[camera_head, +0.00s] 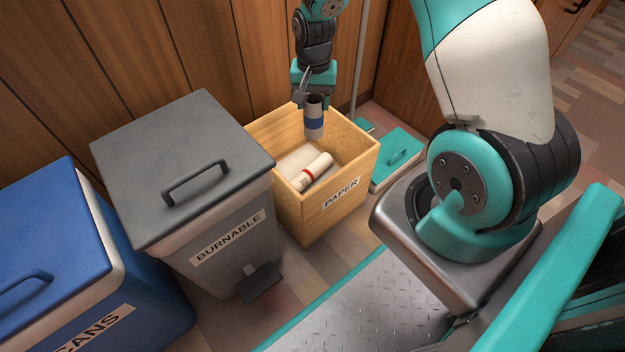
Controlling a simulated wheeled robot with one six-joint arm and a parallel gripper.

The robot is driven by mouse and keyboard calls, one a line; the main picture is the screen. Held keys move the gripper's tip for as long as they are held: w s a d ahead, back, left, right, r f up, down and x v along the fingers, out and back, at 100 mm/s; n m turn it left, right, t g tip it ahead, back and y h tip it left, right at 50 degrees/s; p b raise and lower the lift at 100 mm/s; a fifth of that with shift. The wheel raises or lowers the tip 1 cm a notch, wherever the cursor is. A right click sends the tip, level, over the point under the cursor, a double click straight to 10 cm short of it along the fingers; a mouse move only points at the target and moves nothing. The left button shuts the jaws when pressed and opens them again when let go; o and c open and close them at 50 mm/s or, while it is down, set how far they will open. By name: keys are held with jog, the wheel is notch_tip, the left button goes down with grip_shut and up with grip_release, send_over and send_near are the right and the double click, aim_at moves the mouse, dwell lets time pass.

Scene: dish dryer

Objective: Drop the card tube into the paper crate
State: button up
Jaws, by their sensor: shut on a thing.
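The card tube (314,124), with a blue band, hangs upright in my gripper (314,101). My gripper points down and is shut on the upper part of the tube. The tube is over the back part of the paper crate (345,199), a light wooden box labelled PAPER with an open top. The tube's lower end overlaps the crate's opening in the picture; its exact height there is hard to tell. Inside the crate lie a pale roll with a red band (312,172) and some whitish paper (296,160).
A grey lidded bin (182,165) labelled BURNABLE stands left of the crate, with a blue CANS bin (48,235) further left. A wooden wall (215,60) rises behind.

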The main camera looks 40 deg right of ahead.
notch_tip(320, 180, down, 6)
jog(key=b, duration=0.6)
jog(key=shift+r, duration=0.1)
jog(key=o, duration=1.2)
jog(key=shift+r, duration=0.1)
notch_tip(320, 180, up, 17)
jog(key=p, duration=0.9)
jog(key=shift+r, duration=0.15)
